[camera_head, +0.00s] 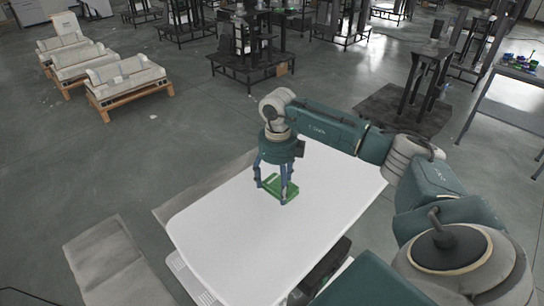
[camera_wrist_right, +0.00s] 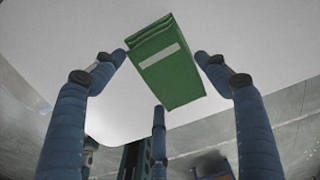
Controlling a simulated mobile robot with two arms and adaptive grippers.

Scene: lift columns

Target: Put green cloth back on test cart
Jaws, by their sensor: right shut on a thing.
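The green cloth (camera_head: 279,189) is a folded, flat pad with a pale stripe, seen over the white top. It also shows in the right wrist view (camera_wrist_right: 170,78), between the fingertips. My right gripper (camera_head: 274,186) is over the white top, pointing down, with its blue fingers shut on the cloth. Whether the cloth touches the surface or hangs just above it, I cannot tell. The white top (camera_head: 225,235) has rounded corners and is otherwise bare; whether it is the test cart is not clear. My left gripper is not in view.
Pale padded loads on wooden pallets (camera_head: 130,82) stand at the back left. Dark metal stands (camera_head: 250,65) fill the back. A bench with small coloured items (camera_head: 520,66) is at the right edge. Grey floor (camera_head: 190,145) is open left of the white top.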

